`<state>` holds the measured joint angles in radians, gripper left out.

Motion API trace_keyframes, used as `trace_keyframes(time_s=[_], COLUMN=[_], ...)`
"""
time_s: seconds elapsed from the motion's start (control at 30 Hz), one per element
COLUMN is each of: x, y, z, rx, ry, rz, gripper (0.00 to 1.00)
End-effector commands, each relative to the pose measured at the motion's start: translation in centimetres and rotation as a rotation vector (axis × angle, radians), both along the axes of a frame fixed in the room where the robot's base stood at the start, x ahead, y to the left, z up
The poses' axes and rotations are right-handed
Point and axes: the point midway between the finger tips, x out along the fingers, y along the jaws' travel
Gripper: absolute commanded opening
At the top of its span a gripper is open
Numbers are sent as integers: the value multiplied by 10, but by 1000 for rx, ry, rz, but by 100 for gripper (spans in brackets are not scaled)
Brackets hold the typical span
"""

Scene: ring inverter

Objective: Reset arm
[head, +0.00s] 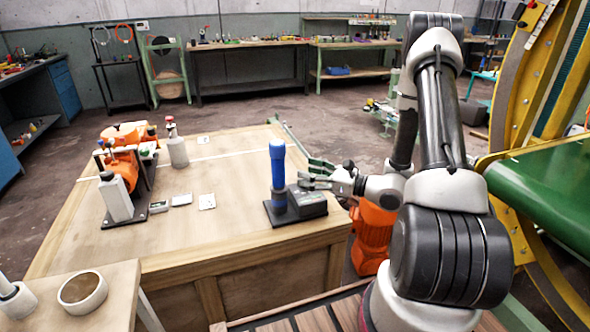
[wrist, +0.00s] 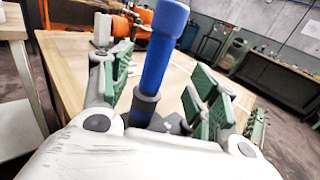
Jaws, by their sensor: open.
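My gripper (head: 318,174) is open, with green-padded fingers spread apart, at the right side of the wooden bench in the head view. In the wrist view my gripper (wrist: 165,88) has its fingers on either side of a blue cylinder (wrist: 163,50), with visible gaps. In the head view the blue cylinder (head: 277,165) stands upright in a dark base (head: 299,204) near the bench's right edge. My gripper is just right of the cylinder there. My arm reaches in from the right.
The wooden bench (head: 235,232) has clear room in its middle. Orange and white devices (head: 122,168) stand at its left. A beige ring (head: 82,291) lies on a nearer table at bottom left. A green conveyor (head: 545,180) and yellow frame are close on the right.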

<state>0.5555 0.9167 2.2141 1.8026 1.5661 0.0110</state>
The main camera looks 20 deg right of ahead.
Motion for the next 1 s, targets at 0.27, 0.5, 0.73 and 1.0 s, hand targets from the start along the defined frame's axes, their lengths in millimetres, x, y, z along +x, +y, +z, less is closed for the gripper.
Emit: trace_keyframes(time_s=[0.27, 0.5, 0.73, 1.0], x=[-10, -79, -170, -242], y=[-7, 20, 23, -20], z=[-4, -28, -7, 31], rx=[-12, -97, -353, -818], ry=[12, 98, 49, -129], rz=[7, 268, 676, 1137], gripper=[60, 60, 60, 60])
